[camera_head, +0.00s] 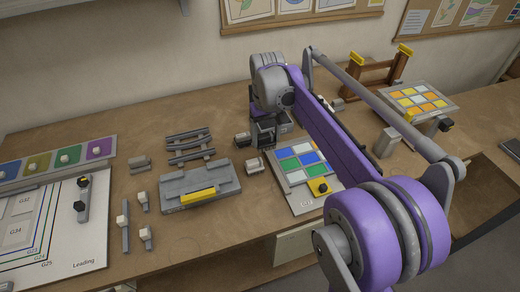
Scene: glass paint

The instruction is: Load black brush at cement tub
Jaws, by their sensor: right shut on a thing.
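My right arm reaches in from the bottom right, and its wrist points down over the middle of the table. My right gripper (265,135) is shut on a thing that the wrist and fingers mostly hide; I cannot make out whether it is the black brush. Small grey cylindrical pieces stand close by, one left of the gripper (242,140) and one just in front of it (253,166). I cannot tell which vessel is the cement tub. My left gripper is not in view.
A coloured glass panel (292,176) lies right of the gripper. A wooden rack (372,75) and another panel (432,94) are at the right.

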